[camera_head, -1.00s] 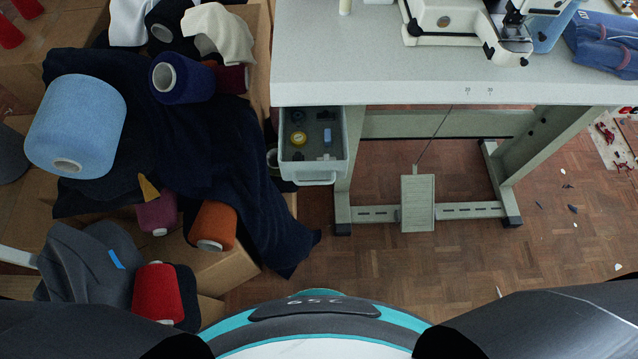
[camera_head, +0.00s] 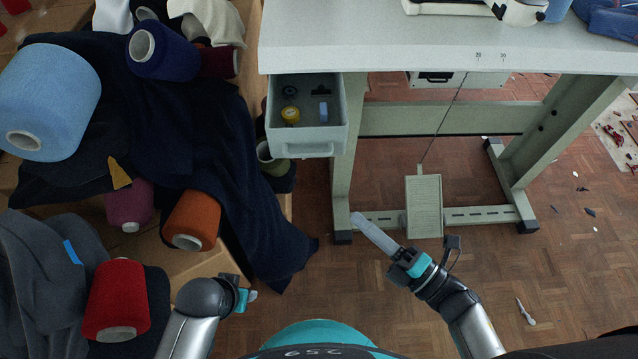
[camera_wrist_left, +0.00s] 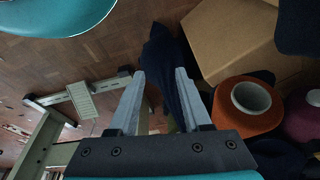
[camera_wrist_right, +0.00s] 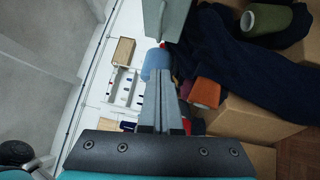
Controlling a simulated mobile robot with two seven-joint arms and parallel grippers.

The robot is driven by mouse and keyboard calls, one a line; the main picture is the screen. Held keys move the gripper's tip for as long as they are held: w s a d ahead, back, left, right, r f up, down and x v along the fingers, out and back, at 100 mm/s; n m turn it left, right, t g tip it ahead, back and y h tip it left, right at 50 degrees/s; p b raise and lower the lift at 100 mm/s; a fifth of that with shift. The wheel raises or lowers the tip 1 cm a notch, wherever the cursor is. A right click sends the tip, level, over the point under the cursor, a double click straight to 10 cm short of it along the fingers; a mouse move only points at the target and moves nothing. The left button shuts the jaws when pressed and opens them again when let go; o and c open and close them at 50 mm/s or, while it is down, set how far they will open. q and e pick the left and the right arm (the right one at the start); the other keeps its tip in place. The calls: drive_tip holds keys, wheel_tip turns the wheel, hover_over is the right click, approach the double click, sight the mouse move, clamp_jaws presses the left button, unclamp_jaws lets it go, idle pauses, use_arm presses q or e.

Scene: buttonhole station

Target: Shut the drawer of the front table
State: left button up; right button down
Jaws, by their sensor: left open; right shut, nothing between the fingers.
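The front table (camera_head: 400,55) has a pale grey top. Its drawer (camera_head: 341,112) hangs under the left end and stands pulled out, with a yellow roll (camera_head: 290,115) and small items inside. The drawer's handle (camera_head: 308,150) faces me. My right gripper (camera_head: 358,218) is shut and empty, below and to the right of the drawer, apart from it; its closed fingers also show in the right wrist view (camera_wrist_right: 159,75). My left gripper (camera_head: 252,296) is low on the left, well short of the drawer. In the left wrist view its fingers are open and empty (camera_wrist_left: 160,72).
Cartons with dark cloth and several yarn cones, such as an orange one (camera_head: 192,220) and a red one (camera_head: 117,300), crowd the left side. A pedal (camera_head: 424,207) stands between the table legs. The floor in front of the table is mostly clear.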

use_arm(q)
drive_tip(key=shift+t, duration=0.5)
drive_tip(key=shift+w+d+r+b, duration=0.1)
drive_tip(key=shift+w+r+b, duration=0.25)
drive_tip(key=shift+r, duration=0.55)
drive_tip(key=shift+w+a+r+b, duration=0.15)
drive_tip(key=shift+r+b, duration=0.25)
drive_tip(key=shift+r, duration=0.45)
drive_tip(key=shift+w+d+r+b, duration=0.15)
drive_tip(key=shift+w+r+b, duration=0.25)
drive_tip(key=shift+r, duration=0.5)
use_arm(e)
drive_tip(key=w+d+x, duration=0.1)
drive_tip(key=x, duration=1.2)
drive_tip(key=shift+w+d+r+n, duration=0.25)
drive_tip(key=shift+w+d+n, duration=0.05)
drive_tip(key=shift+d, duration=0.05)
